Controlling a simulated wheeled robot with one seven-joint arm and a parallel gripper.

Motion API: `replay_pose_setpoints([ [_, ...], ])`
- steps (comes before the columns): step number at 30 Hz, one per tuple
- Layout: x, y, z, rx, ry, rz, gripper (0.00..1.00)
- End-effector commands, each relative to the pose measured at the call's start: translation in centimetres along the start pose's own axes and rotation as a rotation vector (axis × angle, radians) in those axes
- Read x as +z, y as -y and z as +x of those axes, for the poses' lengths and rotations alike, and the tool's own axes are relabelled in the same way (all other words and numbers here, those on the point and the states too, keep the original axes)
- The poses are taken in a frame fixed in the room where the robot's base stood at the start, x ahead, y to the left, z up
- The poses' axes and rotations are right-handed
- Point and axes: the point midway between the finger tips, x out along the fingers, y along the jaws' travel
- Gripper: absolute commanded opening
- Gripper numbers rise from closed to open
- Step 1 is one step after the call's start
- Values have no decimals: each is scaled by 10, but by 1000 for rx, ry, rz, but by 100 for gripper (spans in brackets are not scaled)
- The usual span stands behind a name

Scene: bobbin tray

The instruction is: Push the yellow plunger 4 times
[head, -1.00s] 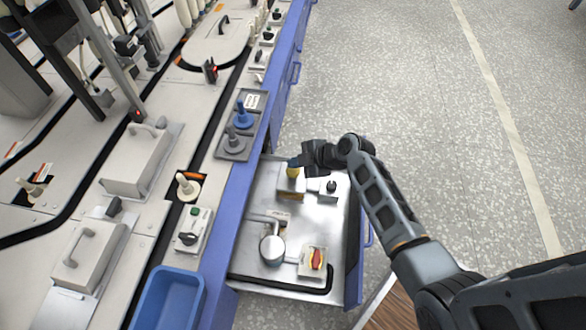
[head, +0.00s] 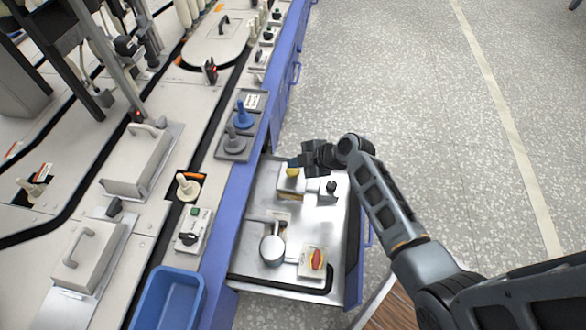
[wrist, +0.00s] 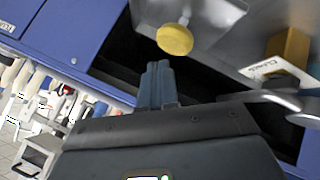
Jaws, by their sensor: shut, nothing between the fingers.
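The yellow plunger (head: 292,171) is a round yellow cap on a metal block in the open drawer. In the wrist view its yellow disc (wrist: 175,39) sits on a pale stem, just beyond my fingertips. My gripper (head: 294,162) is shut and empty beside the cap, on its far side in the head view. In the wrist view the closed fingers (wrist: 158,66) point toward the cap, with a small visible gap between them. The gripper hides part of the cap's surroundings in the head view.
A blue bin (head: 168,300) stands on the bench at left. The floor at right is clear.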

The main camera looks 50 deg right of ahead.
Motion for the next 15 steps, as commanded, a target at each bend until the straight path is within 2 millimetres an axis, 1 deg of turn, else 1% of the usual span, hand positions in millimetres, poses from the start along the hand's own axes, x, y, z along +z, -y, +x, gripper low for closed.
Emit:
replay_pose_setpoints([
  [9, 0, 0, 0, 0, 0, 0, 0],
  [15, 3, 3, 4, 0, 0, 0, 0],
])
